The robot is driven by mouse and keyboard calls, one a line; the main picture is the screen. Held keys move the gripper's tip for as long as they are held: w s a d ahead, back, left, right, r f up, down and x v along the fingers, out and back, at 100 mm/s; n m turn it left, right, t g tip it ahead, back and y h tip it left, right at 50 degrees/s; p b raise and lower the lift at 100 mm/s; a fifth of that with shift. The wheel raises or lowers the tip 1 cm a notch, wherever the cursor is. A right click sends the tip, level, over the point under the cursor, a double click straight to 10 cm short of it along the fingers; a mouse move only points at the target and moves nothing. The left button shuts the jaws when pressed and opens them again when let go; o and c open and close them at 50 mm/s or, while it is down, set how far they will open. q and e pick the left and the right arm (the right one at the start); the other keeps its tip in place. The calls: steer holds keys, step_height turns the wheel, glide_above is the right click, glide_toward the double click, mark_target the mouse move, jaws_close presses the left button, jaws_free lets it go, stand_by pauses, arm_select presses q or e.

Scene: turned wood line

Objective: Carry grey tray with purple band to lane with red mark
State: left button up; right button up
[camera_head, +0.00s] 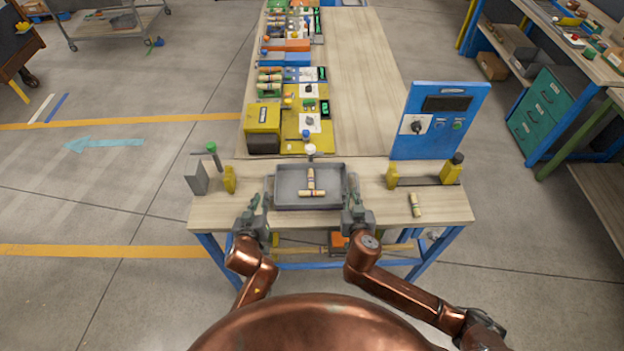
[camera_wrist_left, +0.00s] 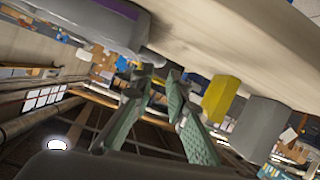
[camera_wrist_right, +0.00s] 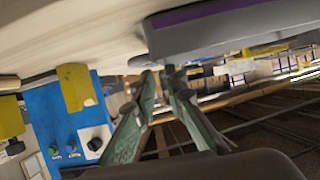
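The grey tray (camera_head: 330,202) sits on the near wooden table, in the middle of its width. Its purple band shows on the outer wall in the right wrist view (camera_wrist_right: 205,14) and at the top of the left wrist view (camera_wrist_left: 118,7). Two light wooden turned pieces (camera_head: 310,180) lie in the tray in a T shape. My left gripper (camera_head: 266,192) is at the tray's left side, fingers apart near a small handle. My right gripper (camera_head: 351,192) is at its right side, fingers apart. Neither visibly clamps the tray. No red mark can be made out.
A blue control panel (camera_head: 440,115) stands behind right. Yellow blocks (camera_head: 392,176) flank a dark bar at right; a loose wooden piece (camera_head: 415,205) lies before them. A grey block (camera_head: 196,178) and a green-topped post (camera_head: 213,155) stand left. A long bench (camera_head: 365,75) extends beyond, clear on its right.

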mark_target(265, 185)
arm_select(q)
steer(key=shift+w+a, duration=0.1)
steer(key=shift+w, duration=0.1)
arm_select(e)
steer(key=shift+w+a, duration=0.1)
steer(key=shift+w, duration=0.15)
arm_select(q)
steer(key=shift+d, duration=0.2)
arm_select(e)
steer(key=shift+s+d, duration=0.1)
steer(key=shift+d, duration=0.1)
